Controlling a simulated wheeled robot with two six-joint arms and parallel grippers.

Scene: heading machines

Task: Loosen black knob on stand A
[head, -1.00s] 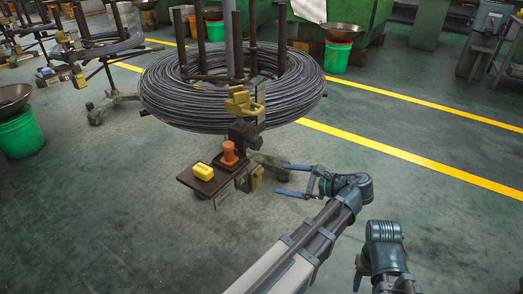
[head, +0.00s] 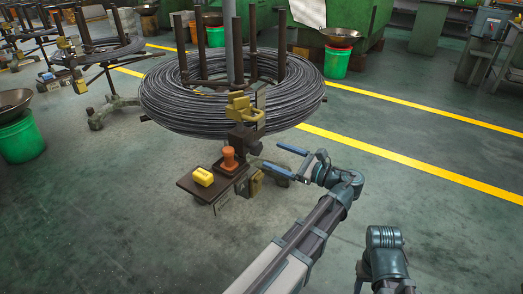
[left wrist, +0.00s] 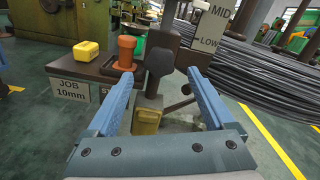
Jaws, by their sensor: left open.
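The stand holding a coil of grey wire (head: 170,105) is in the middle of the head view; no letter A is readable on it. A black knob (left wrist: 160,62) on the stand's post shows in the left wrist view, dark and faceted; in the head view it is a small dark shape (head: 254,148). My left gripper (head: 272,156) is open and empty beside the post. In the left wrist view its two blue fingers (left wrist: 158,88) are on either side of the knob's line, with the knob beyond the tips and no contact visible. The right arm's gripper is mostly hidden.
A dark shelf (head: 190,186) on the stand carries a yellow block (head: 203,176) and an orange spool-like piece (head: 229,158). A yellow block (left wrist: 147,116) hangs below the knob. A yellow clamp (head: 240,106) is above. The floor in front is clear.

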